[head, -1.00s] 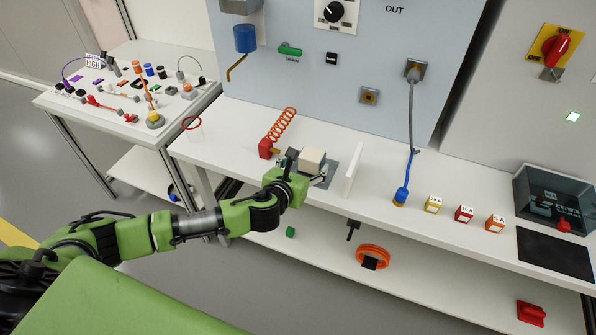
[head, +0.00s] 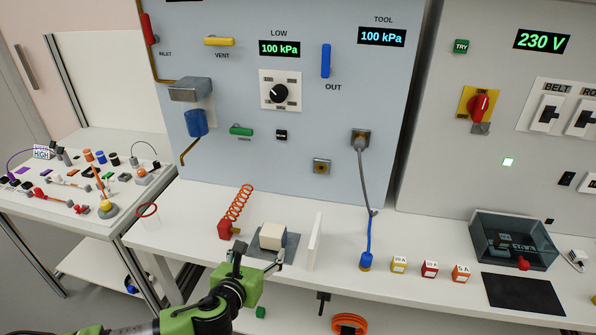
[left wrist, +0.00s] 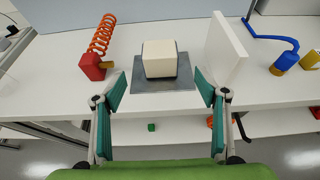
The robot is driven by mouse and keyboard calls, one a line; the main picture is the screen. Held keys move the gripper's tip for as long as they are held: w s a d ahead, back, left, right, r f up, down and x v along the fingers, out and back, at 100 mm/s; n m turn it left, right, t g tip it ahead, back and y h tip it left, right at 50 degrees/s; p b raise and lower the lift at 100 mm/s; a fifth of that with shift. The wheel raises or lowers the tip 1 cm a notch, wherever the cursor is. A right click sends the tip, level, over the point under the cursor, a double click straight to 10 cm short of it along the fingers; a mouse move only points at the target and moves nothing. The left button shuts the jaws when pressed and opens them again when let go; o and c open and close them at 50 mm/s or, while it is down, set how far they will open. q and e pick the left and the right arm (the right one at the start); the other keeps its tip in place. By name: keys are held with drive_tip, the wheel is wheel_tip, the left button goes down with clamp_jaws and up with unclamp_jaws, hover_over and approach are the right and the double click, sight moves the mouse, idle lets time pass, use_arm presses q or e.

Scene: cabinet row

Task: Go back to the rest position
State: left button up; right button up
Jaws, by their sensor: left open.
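My left gripper (head: 257,259) is open and empty at the front edge of the white bench (head: 185,205). In the left wrist view its two green-padded fingers (left wrist: 160,100) are spread apart. A cream block (head: 272,236) on a dark grey plate (head: 291,245) lies just beyond the fingertips; the block also shows between them in the left wrist view (left wrist: 159,58). Nothing is between the pads. My right gripper is in neither view.
A red block with an orange coil (head: 238,205) stands left of the plate, and a white upright panel (head: 314,242) right of it. A blue plug (head: 366,261) and small fuse blocks (head: 430,269) are further right. A side table (head: 55,200) stands left.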

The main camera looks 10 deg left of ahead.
use_arm(q)
drive_tip(key=s+d+f+n+g, duration=0.2)
drive_tip(key=s+n, duration=0.4)
drive_tip(key=n, duration=0.2)
drive_tip(key=s+d+f+n+g, duration=0.2)
drive_tip(key=s+n, duration=0.3)
drive_tip(key=n, duration=0.4)
drive_tip(key=s+a+f+n+g, duration=0.2)
drive_tip(key=s+n+g, duration=0.1)
drive_tip(key=s+n, duration=0.65)
drive_tip(key=s+a+f+n+g, duration=0.2)
drive_tip(key=s+n+g, duration=0.1)
drive_tip(key=s+n, duration=0.6)
wheel_tip(320, 180, down, 25)
drive_tip(key=s+m+g, duration=0.1)
drive_tip(key=s, duration=0.1)
drive_tip(key=s+a+f+g, duration=0.1)
drive_tip(key=s+a+f, duration=0.2)
drive_tip(key=s+f, duration=1.4)
drive_tip(key=shift+s+f+g, duration=0.3)
drive_tip(key=shift+s, duration=0.05)
